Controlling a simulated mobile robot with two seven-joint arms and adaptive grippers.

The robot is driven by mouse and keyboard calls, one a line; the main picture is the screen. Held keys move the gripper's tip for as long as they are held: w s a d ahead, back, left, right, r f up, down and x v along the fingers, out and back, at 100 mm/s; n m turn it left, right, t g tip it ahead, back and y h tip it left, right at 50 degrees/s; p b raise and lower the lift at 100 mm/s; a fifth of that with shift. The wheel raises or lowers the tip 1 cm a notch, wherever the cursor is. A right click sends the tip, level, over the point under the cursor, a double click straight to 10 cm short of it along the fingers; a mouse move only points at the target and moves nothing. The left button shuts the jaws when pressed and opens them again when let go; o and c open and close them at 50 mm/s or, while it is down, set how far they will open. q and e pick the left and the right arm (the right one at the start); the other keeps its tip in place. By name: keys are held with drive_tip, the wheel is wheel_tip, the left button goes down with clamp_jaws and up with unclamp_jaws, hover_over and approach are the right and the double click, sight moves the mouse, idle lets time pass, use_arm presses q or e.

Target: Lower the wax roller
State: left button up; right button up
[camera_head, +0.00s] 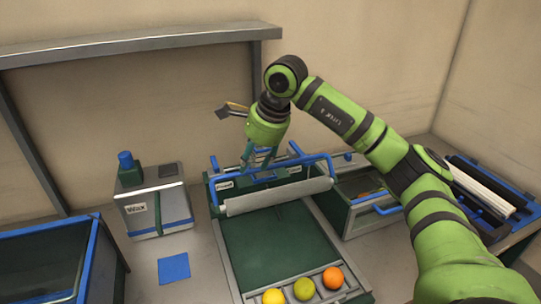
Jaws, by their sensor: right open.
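The wax roller (278,196) is a long pale grey cylinder lying across the back of a green sorting bed (265,248). A blue bar frame (318,157) stands over and behind it. My right gripper (258,160) points down at the blue frame, with its fingers open and close around or beside a blue bar. I cannot tell whether they touch it. A yellow fruit (273,297), an olive-yellow fruit (304,289) and an orange one (333,278) sit in a row at the front of the bed. My left gripper is out of view.
A grey box labelled "Wax" (143,217) and a blue square (174,268) are left of the bed. A blue-edged bin (93,262) stands far left. A crate (352,216) stands right, partly behind my right arm; a rack with rolls (484,190) is far right.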

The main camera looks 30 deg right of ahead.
sight(277, 166)
drive_tip(key=s+d+r+m+h, duration=0.1)
drive_tip(key=d+r+h, duration=0.15)
drive_tip(key=d, duration=0.45)
drive_tip(key=shift+g, duration=0.3)
drive_tip(key=p+x, duration=0.2)
drive_tip(key=x, duration=0.3)
drive_tip(key=shift+s+f, duration=0.1)
drive_tip(key=shift+f, duration=0.3)
drive_tip(key=shift+w+f, duration=0.2)
drive_tip(key=shift+f, duration=0.3)
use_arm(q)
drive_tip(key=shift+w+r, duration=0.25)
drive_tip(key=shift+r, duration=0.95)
use_arm(e)
clamp_jaws()
